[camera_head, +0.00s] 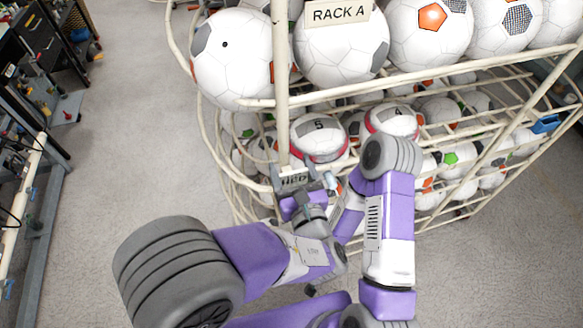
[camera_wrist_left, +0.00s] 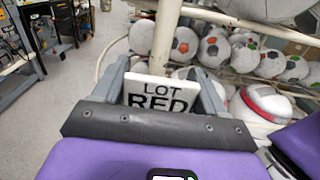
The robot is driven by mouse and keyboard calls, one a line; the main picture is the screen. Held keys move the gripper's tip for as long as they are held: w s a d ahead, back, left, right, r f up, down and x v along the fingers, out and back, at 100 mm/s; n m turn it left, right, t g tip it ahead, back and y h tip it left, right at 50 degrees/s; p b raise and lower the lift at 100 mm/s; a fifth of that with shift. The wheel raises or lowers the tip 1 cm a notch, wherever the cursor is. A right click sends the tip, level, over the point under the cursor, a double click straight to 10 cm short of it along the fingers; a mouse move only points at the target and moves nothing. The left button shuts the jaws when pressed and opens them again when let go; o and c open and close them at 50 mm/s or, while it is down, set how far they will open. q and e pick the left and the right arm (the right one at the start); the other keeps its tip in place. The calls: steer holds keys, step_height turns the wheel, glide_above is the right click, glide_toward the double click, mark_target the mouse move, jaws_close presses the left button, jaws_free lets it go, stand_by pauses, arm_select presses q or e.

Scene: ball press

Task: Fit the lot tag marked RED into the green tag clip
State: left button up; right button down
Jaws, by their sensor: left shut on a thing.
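The white lot tag (camera_head: 294,181) is in my left gripper (camera_head: 292,185), in front of the upright post of the ball rack. In the left wrist view the tag (camera_wrist_left: 160,92) reads LOT RED in black letters. It stands upright between the two grey fingers of the left gripper (camera_wrist_left: 174,92), which are shut on it. The tag is close to the cream post, but I cannot tell whether they touch. I cannot make out the green tag clip in either view.
The cream wire rack (camera_head: 281,95) holds several footballs on tiers and bears a RACK A sign (camera_head: 336,13). A blue item (camera_head: 545,124) is on its right side. A workbench (camera_head: 35,225) stands at the left. The floor (camera_head: 140,130) between them is clear.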

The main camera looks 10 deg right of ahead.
mark_target(293, 183)
arm_select(q)
steer(key=shift+f+b, duration=0.8)
steer(key=shift+f, duration=0.2)
steer(key=o, duration=1.1)
steer(key=shift+s+d, duration=0.1)
steer(key=shift+s, duration=3.7)
steer(key=shift+r, duration=0.1)
